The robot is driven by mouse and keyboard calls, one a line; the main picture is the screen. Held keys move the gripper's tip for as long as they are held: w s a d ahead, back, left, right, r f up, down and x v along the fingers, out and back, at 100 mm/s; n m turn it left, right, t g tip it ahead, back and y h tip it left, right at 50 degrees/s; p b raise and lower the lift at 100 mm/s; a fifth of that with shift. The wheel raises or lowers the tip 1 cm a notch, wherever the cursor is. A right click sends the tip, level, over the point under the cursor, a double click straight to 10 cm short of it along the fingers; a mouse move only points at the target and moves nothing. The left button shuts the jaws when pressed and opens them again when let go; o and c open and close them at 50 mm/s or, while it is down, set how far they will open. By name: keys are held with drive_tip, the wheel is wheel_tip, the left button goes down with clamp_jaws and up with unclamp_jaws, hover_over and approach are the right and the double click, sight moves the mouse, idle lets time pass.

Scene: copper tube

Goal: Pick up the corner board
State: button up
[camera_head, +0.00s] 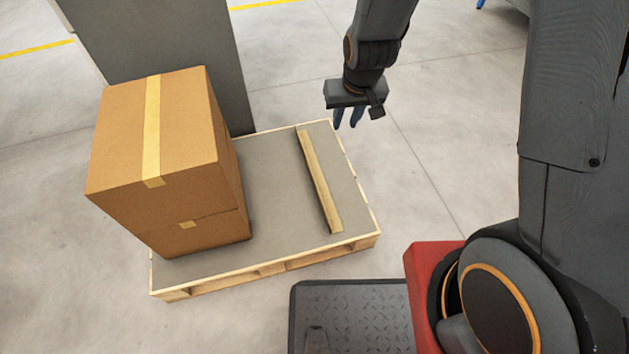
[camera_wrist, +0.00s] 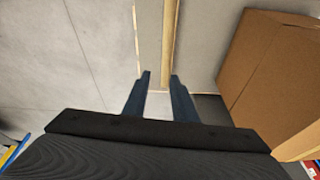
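The corner board (camera_head: 320,180) is a long, narrow, light brown strip lying on the right part of the grey pallet top. In the wrist view the corner board (camera_wrist: 169,45) runs away from between my fingers toward the top edge. My gripper (camera_head: 348,121) hangs near the far right corner of the pallet, pointing down, apart from the board in the head view. In the wrist view my gripper (camera_wrist: 159,78) has its two blue fingers spread with a gap between them. Nothing is held in it.
Cardboard boxes (camera_head: 150,140) with yellow tape are stacked on the left part of the wooden pallet (camera_head: 280,262). A grey panel (camera_head: 165,40) stands behind them. The floor right of the pallet is clear. A dark ridged plate (camera_head: 350,315) lies in front.

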drive_tip(key=n+t+b, duration=0.1)
drive_tip(key=b, duration=1.7)
hover_over(313, 177)
wheel_tip(313, 177, down, 31)
drive_tip(key=shift+d+f, duration=0.1)
drive_tip(key=shift+f, duration=0.05)
drive_tip(key=shift+b+x, duration=2.5)
drive_tip(key=shift+x, duration=1.55)
drive_tip(key=shift+w, duration=0.2)
clamp_jaws()
